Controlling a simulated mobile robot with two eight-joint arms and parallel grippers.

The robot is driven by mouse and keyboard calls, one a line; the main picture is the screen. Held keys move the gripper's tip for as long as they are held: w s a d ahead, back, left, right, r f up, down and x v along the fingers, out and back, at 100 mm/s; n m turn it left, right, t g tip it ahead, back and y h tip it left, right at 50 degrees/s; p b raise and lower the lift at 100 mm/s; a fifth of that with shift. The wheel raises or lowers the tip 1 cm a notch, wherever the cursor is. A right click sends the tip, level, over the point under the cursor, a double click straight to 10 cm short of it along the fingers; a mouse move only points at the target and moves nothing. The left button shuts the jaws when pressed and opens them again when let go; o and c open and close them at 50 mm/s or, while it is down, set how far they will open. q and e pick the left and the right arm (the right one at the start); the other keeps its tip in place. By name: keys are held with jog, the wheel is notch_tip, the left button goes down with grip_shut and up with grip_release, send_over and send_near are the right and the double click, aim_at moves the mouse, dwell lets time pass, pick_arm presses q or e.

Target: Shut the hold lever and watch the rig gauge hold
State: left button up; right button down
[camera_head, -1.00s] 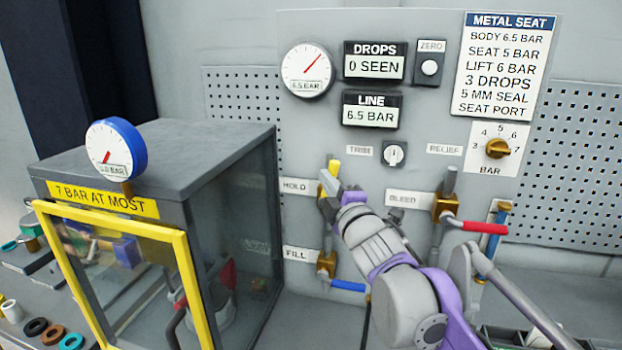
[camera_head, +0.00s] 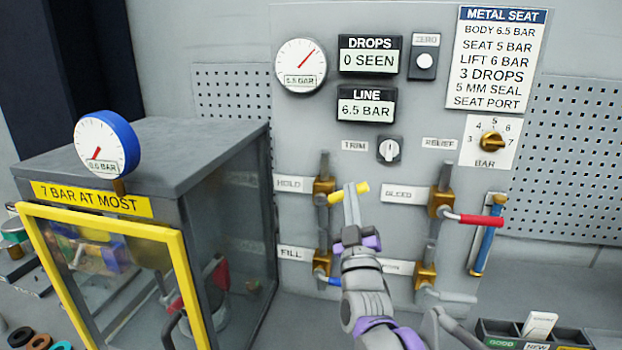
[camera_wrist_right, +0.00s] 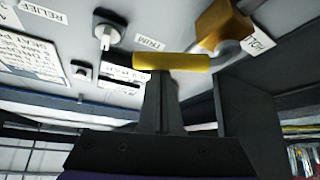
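The hold lever's yellow handle (camera_head: 362,188) points right from its brass valve (camera_head: 323,190), beside the HOLD label. My right gripper (camera_head: 350,190) is at this handle, its fingertips overlapping it. In the right wrist view the fingers (camera_wrist_right: 164,88) are together and the yellow handle (camera_wrist_right: 180,62) lies across their tips; they do not appear clamped around it. The round panel gauge (camera_head: 301,67) reads 6.5 BAR, its needle up and right. The blue-rimmed gauge (camera_head: 104,144) on the cabinet reads about 0.0 BAR, needle low left. My left gripper is not in view.
The cabinet's yellow-framed door (camera_head: 180,265) stands left. The red bleed handle (camera_head: 482,219) points right. The blue fill handle (camera_head: 330,281) is partly behind my arm. The LINE display (camera_head: 366,107) reads 6.5 BAR; the DROPS display (camera_head: 369,56) reads 0 SEEN. Sorting bins (camera_head: 500,330) sit lower right.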

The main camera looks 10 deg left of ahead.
jog(key=f+m+h, duration=0.1)
jog(key=m, duration=0.1)
jog(key=f+m+h+b, duration=0.1)
jog(key=m+h, duration=0.1)
jog(key=d+f+m+t+h, duration=0.1)
jog(key=m, duration=0.1)
jog(key=shift+f+h, duration=0.1)
jog(key=shift+h, duration=0.2)
jog(key=shift+f, duration=0.1)
dwell(0.3)
